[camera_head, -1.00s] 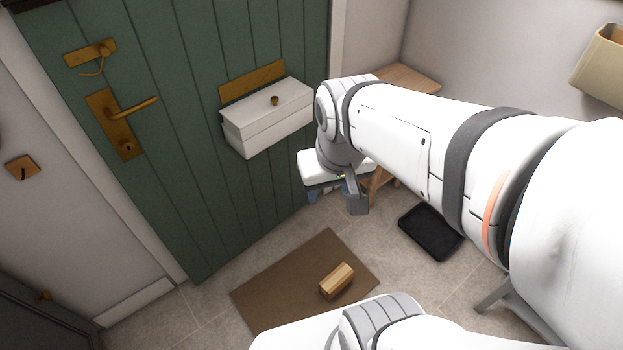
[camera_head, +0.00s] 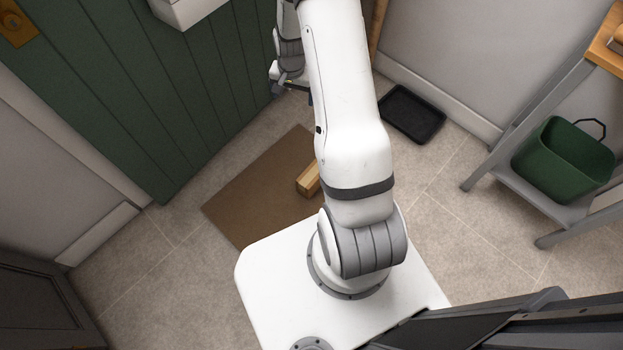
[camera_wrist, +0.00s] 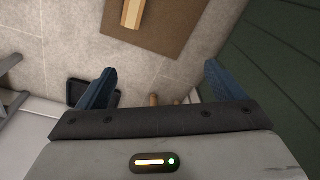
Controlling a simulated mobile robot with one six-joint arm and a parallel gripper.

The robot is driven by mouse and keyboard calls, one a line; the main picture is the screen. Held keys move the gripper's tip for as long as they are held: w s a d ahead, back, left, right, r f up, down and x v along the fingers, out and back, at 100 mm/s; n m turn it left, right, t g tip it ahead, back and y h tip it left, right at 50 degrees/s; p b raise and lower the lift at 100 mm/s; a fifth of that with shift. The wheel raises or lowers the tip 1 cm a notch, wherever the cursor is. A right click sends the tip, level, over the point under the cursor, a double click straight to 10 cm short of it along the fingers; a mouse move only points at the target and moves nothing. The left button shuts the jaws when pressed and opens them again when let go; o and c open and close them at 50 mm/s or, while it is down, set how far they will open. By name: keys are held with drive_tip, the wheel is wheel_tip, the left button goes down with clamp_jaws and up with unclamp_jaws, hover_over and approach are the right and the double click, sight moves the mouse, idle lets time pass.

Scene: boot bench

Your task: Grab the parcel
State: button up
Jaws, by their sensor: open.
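The parcel, a small tan box (camera_head: 307,180), lies on the brown doormat (camera_head: 250,200) on the floor, partly hidden behind my arm in the head view. In the wrist view the parcel (camera_wrist: 132,13) is at the top, cut off by the frame edge, on the mat (camera_wrist: 178,30). My gripper (camera_wrist: 160,72) has its two blue fingers wide apart with nothing between them. In the head view my gripper (camera_head: 290,86) is small and partly hidden, near the door side above the mat's far end. It is clear of the parcel.
A green plank door (camera_head: 150,100) stands at the left, with a white box (camera_head: 190,8) on it. A black tray (camera_head: 412,113) lies on the floor right of my arm. A green bucket (camera_head: 565,160) sits on a low grey shelf (camera_head: 540,200) at the right. Tiled floor is otherwise open.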

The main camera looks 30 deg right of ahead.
sight(313, 173)
drive_tip(key=s+d+f+m+b, duration=0.1)
drive_tip(key=f+b, duration=0.2)
drive_tip(key=f, duration=1.1)
drive_tip(key=s+d+f+m+b, duration=0.1)
drive_tip(key=f+b, duration=0.3)
drive_tip(key=f, duration=1)
drive_tip(key=s+d+f+m+g+b, duration=0.1)
drive_tip(key=s+d+f+m+b, duration=0.1)
drive_tip(key=f, duration=1.2)
drive_tip(key=shift+s+m+b, duration=0.4)
drive_tip(key=shift+b, duration=0.25)
drive_tip(key=f+b, duration=0.1)
drive_tip(key=f, duration=0.2)
drive_tip(key=d+f+b, duration=0.1)
drive_tip(key=f, duration=0.1)
drive_tip(key=shift+f+b, duration=0.25)
drive_tip(key=shift+b, duration=0.05)
drive_tip(key=shift+r, duration=0.1)
drive_tip(key=shift+c, duration=0.6)
drive_tip(key=c, duration=1.2)
